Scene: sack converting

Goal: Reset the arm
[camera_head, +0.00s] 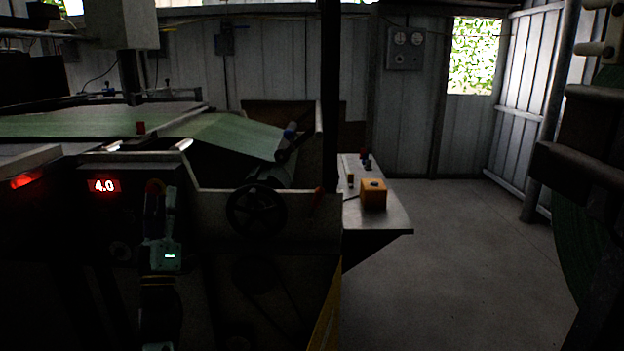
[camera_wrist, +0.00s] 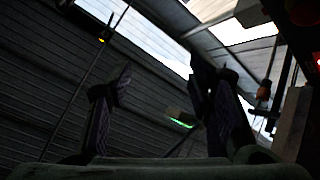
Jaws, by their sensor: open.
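My arm stands upright in front of the dark machine in the head view, a small lit green display on its wrist. My gripper (camera_head: 161,195) is at its top, small and dim, in front of the machine's front panel. In the wrist view my gripper (camera_wrist: 165,105) shows its two dark fingers wide apart, with nothing held between them. The wrist view looks up at the corrugated wall and roof, so the gripper points upward. The finger tips touch nothing that I can make out.
The machine (camera_head: 290,208) carries a green sheet (camera_head: 225,132), a handwheel (camera_head: 256,210) and a red "4.0" readout (camera_head: 104,186). A side table (camera_head: 392,216) holds an orange box (camera_head: 373,194). A dark stand with a green roll (camera_head: 580,250) is at right. The floor between is clear.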

